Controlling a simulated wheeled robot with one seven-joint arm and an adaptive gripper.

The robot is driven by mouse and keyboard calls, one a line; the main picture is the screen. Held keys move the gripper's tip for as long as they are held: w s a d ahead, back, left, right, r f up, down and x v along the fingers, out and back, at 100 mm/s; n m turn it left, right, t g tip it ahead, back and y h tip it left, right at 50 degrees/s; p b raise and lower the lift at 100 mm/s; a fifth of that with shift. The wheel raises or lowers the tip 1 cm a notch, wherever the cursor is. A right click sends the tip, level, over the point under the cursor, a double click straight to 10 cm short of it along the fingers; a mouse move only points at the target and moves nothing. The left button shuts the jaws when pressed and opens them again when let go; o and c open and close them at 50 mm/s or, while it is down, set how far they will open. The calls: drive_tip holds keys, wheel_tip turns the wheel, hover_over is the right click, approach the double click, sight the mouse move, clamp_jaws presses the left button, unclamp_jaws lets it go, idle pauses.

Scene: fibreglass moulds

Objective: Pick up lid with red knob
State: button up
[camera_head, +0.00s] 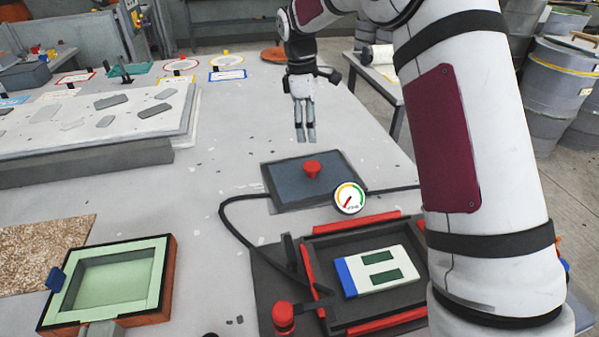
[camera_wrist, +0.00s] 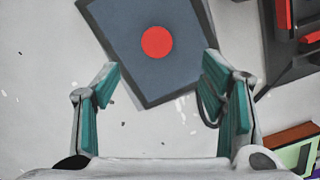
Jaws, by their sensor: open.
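The lid (camera_head: 297,190) is a flat dark blue-grey plate with a darker rim, lying on the grey table. Its red knob (camera_head: 312,168) stands up near the middle. In the wrist view the lid (camera_wrist: 137,78) lies ahead of the fingers, with the round red knob (camera_wrist: 157,42) beyond the gap between them. My gripper (camera_head: 305,141) points down above the table, behind the lid in the head view. In the wrist view my gripper (camera_wrist: 163,88) is open and empty, its green-padded fingers wide apart and clear of the knob.
A round gauge (camera_head: 348,198) and a black hose (camera_head: 235,230) are close to the lid. A red-edged black frame (camera_head: 322,312) holding a white-and-blue block (camera_head: 374,275) lies in front. A green mould (camera_head: 110,278) is at front left. Bare table (camera_head: 225,150) lies left of my gripper.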

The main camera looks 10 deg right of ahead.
approach(312, 165)
drive_tip(key=f, duration=0.3)
drive_tip(key=s+f, duration=0.1)
drive_tip(key=f, duration=0.1)
drive_tip(key=shift+d, duration=0.25)
drive_tip(key=shift+w+d+f+p, duration=0.15)
drive_tip(key=shift+f+p, duration=0.25)
drive_tip(key=shift+f, duration=2.2)
clamp_jaws()
